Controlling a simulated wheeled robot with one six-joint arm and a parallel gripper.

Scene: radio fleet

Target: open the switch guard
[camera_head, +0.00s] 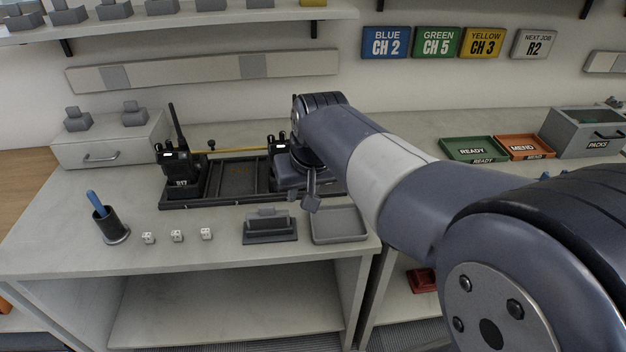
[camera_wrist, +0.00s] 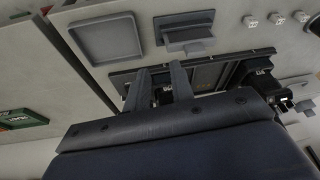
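A grey fixture (camera_head: 269,222) with a raised block on a flat base stands at the bench's front. It also shows at the top of the wrist view (camera_wrist: 187,34). It may be the switch guard; no switch shows, and I cannot tell whether a cover is shut. My gripper (camera_head: 311,197) is above the bench near the rack's right end, behind and right of the fixture and apart from it. In the wrist view my gripper (camera_wrist: 159,75) has its two fingers spread with a gap between them. I see nothing held.
A dark rack (camera_head: 235,180) holds a radio (camera_head: 181,170) with a tall antenna. A shallow grey tray (camera_head: 338,224) lies right of the fixture. Several white dice (camera_head: 177,236) and a pen cup (camera_head: 110,226) stand to the left. Green (camera_head: 470,142) and orange trays lie farther right.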

